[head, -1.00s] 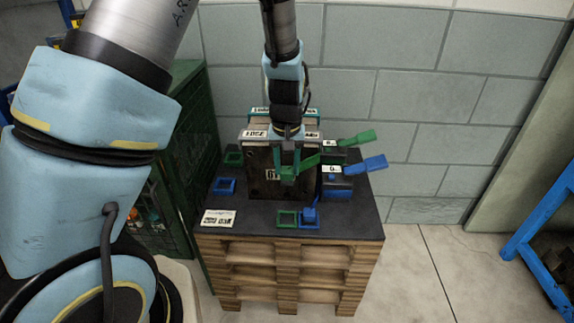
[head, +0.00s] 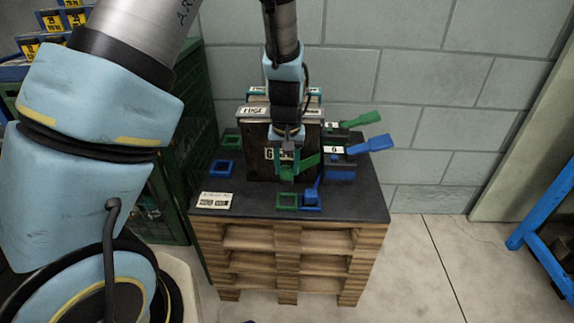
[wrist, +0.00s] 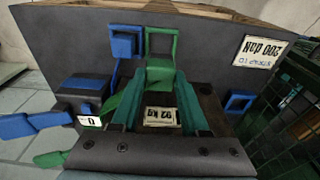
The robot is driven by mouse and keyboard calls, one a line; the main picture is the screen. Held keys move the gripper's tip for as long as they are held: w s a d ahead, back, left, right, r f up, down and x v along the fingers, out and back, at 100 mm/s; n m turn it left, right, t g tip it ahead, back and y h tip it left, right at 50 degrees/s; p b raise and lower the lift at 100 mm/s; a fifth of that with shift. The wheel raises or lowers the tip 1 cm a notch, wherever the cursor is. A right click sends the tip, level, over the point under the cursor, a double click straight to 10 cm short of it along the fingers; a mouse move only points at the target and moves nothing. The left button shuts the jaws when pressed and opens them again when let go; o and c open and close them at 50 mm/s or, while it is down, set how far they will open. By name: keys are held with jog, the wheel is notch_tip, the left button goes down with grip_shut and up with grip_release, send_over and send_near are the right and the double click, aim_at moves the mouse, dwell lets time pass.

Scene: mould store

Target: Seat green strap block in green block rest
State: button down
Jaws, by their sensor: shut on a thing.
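My gripper (head: 289,166) has teal fingers shut on the green strap block (head: 287,174), in front of the dark mould's face. In the wrist view the block (wrist: 160,73) sits between the fingertips (wrist: 160,100), with a green strap (wrist: 122,100) running off to the left. An empty square green frame, the front green block rest (head: 287,201), lies near the table's front edge. In the head view the block is above and behind it; in the wrist view the rest (wrist: 161,33) shows just beyond the block. Another empty green frame (head: 232,142) lies at the back left.
A blue block (head: 311,195) sits in the blue frame right beside the front green rest. An empty blue frame (head: 227,168) lies left of the mould (head: 262,166). Green (head: 362,119) and blue (head: 370,144) paddles stick out at right. A label card (head: 214,201) lies front left.

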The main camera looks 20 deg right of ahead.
aim_at(287, 184)
jog(key=shift+f+b, duration=1.6)
jog(key=shift+f, duration=1.25)
jog(key=shift+r+p, duration=0.15)
jog(key=shift+p, duration=1.05)
jog(key=shift+f+b, duration=1)
jog(key=shift+f, duration=0.25)
jog(key=shift+c, duration=1.7)
grip_release()
